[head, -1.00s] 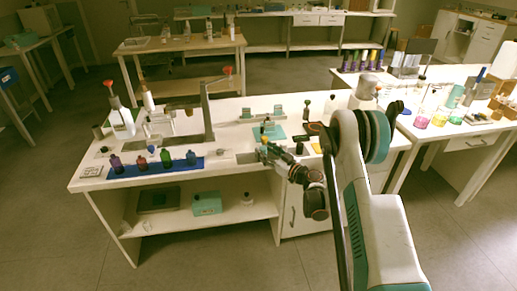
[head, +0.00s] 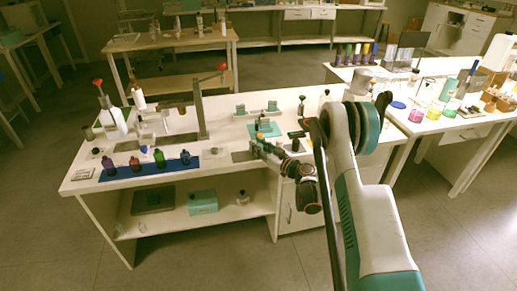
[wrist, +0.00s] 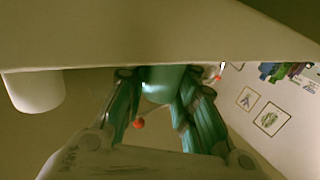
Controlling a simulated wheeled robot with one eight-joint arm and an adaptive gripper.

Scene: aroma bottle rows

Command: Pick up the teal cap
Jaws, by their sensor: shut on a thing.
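My gripper (wrist: 163,100) shows in the wrist view with its two teal-green fingers on either side of a teal cap (wrist: 164,84). The fingers are shut on the cap; its upper part is cut off by a large pale surface across the top of the view. In the head view my gripper (head: 256,147) is over the front right part of the white bench (head: 222,150). The cap cannot be made out there.
A blue mat (head: 191,163) with purple, red, green and blue bottles lies left of my gripper. A teal mat (head: 268,129) lies behind it. A bottle with a red top (head: 110,115) stands at the back left. The right table (head: 408,123) holds coloured jars.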

